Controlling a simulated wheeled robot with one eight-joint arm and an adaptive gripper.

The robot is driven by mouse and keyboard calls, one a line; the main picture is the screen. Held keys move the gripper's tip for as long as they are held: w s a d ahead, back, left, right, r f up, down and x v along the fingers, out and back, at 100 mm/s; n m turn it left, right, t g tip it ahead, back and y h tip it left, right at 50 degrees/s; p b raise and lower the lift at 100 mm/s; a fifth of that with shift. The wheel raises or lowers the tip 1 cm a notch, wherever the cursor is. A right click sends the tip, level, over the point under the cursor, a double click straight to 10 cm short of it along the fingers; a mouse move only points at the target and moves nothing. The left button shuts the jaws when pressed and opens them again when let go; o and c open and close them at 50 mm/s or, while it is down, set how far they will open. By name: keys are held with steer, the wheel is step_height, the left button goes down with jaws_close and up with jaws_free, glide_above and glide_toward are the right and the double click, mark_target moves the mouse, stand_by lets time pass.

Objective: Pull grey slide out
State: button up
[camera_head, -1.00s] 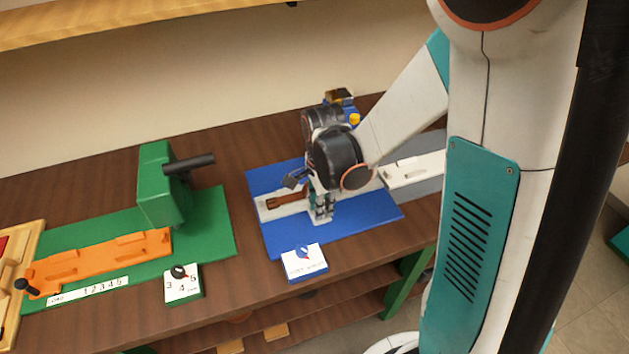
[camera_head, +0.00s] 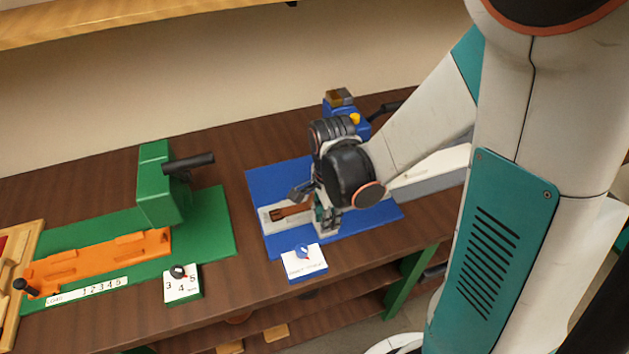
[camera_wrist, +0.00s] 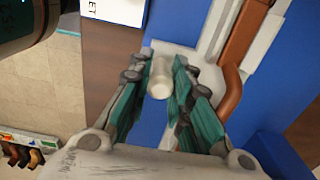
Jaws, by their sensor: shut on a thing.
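The grey slide (camera_head: 283,224) lies on a blue base plate (camera_head: 258,183) in the head view, with a brown part (camera_head: 292,211) on it. In the wrist view the slide's pale grey strip (camera_wrist: 214,30) runs beside the brown part (camera_wrist: 238,55). My gripper (camera_wrist: 162,92) has its teal fingers on both sides of a short pale knob (camera_wrist: 160,77) and is shut on it. In the head view my wrist hides the knob and part of the slide.
A blue block-like device (camera_head: 345,108) with a yellow knob stands behind my wrist. A small card with a blue dial (camera_head: 304,262) sits at the front. At left is a green press (camera_head: 160,187) with an orange slide (camera_head: 100,259). Bare brown tabletop lies between the two stations.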

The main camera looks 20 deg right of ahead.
steer(key=shift+s, duration=2.45)
steer(key=shift+o, duration=0.4)
steer(key=shift+s, duration=0.1)
steer(key=shift+o, duration=0.5)
steer(key=shift+s, duration=0.1)
steer(key=o, duration=0.6)
steer(key=shift+o, duration=0.2)
